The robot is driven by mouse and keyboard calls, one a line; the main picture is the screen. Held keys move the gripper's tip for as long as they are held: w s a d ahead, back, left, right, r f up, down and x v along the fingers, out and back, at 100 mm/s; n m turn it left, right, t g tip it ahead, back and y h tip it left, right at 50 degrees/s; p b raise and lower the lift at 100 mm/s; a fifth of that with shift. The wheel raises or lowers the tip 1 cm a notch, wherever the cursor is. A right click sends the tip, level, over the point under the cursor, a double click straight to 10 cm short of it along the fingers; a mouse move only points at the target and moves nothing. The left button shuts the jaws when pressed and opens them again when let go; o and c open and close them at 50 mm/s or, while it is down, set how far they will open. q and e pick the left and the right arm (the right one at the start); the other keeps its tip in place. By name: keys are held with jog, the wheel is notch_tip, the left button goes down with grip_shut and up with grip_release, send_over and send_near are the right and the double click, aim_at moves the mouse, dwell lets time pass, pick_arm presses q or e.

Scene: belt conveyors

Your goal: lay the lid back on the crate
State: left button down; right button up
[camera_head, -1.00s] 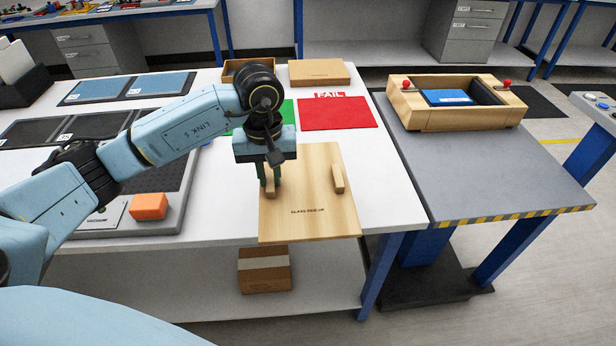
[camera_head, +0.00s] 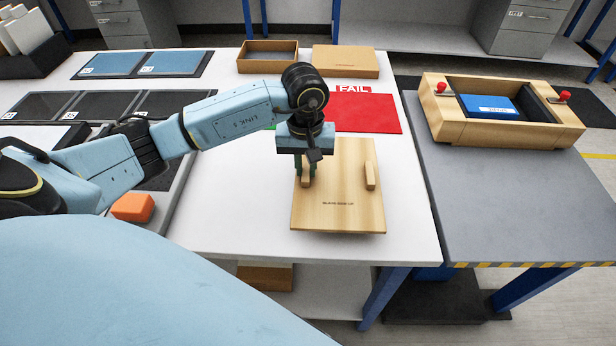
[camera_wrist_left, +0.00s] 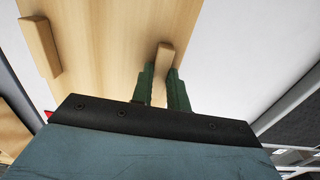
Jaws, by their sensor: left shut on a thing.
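The lid (camera_head: 338,215) is a flat light wooden board with two wooden grip blocks and small dark print. In the head view it is over the front right of the white table. My left gripper (camera_head: 307,180) is shut on the lid's left grip block; the wrist view shows its green fingers (camera_wrist_left: 162,88) either side of that block. Whether the lid touches the table I cannot tell. The crate (camera_head: 485,132) is an open wooden box with red knobs on the grey table to the right, apart from the lid. A blue item (camera_head: 490,106) lies inside it. My right gripper is not in view.
A red FAIL mat (camera_head: 368,114) lies just behind the lid. An open wooden box (camera_head: 267,66) and a closed one (camera_head: 345,63) stand at the back. An orange block (camera_head: 133,207) is at left. The grey table (camera_head: 500,205) is clear before the crate.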

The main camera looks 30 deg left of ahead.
pick_arm(q)
jog(key=shift+f, duration=0.3)
notch_tip(320, 180, down, 3)
jog(key=shift+f, duration=0.1)
jog(key=shift+w+f, duration=0.1)
jog(key=shift+f, duration=0.1)
jog(key=shift+r, duration=0.1)
jog(key=shift+f+b, duration=0.2)
jog(key=shift+b, duration=0.1)
jog(key=c, duration=1.4)
grip_release()
jog(key=shift+o, duration=0.2)
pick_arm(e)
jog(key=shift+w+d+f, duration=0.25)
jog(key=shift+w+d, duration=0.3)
pick_arm(q)
jog(key=shift+r, duration=0.15)
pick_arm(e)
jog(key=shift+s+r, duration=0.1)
